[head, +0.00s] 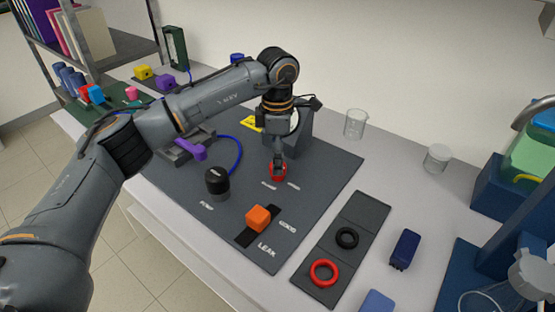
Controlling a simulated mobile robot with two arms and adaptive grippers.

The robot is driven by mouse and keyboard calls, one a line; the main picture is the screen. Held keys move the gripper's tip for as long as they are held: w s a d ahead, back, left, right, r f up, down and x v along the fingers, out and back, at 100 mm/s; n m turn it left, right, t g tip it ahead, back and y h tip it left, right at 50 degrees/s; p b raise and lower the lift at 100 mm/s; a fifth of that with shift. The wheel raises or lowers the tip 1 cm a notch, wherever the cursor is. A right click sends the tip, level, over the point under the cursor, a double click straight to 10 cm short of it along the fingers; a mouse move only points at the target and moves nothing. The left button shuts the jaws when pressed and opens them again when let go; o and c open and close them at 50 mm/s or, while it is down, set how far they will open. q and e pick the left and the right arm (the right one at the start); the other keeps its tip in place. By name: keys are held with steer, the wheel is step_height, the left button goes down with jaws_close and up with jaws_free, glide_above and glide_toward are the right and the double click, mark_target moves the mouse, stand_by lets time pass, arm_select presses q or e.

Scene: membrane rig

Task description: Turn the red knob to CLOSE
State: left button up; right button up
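The red knob (278,174) sits on the dark grey rig mat, with small white labels beside it that are too small to read. My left arm reaches in from the left, and its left gripper (279,163) points down directly at the knob. The fingertips overlap the knob and hide part of it. I cannot tell whether they are closed on it or only around it. My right gripper is not in view.
A black knob (217,182), an orange block (258,218) and a purple handle (190,149) are on the mat (325,165). A tray (363,213) holds a black ring (346,238) and a red ring (323,273). A glass beaker (355,124) stands behind.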

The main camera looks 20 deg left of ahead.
arm_select(q)
steer(key=shift+f, duration=1.2)
steer(key=c, duration=1.1)
steer(key=shift+c, duration=0.2)
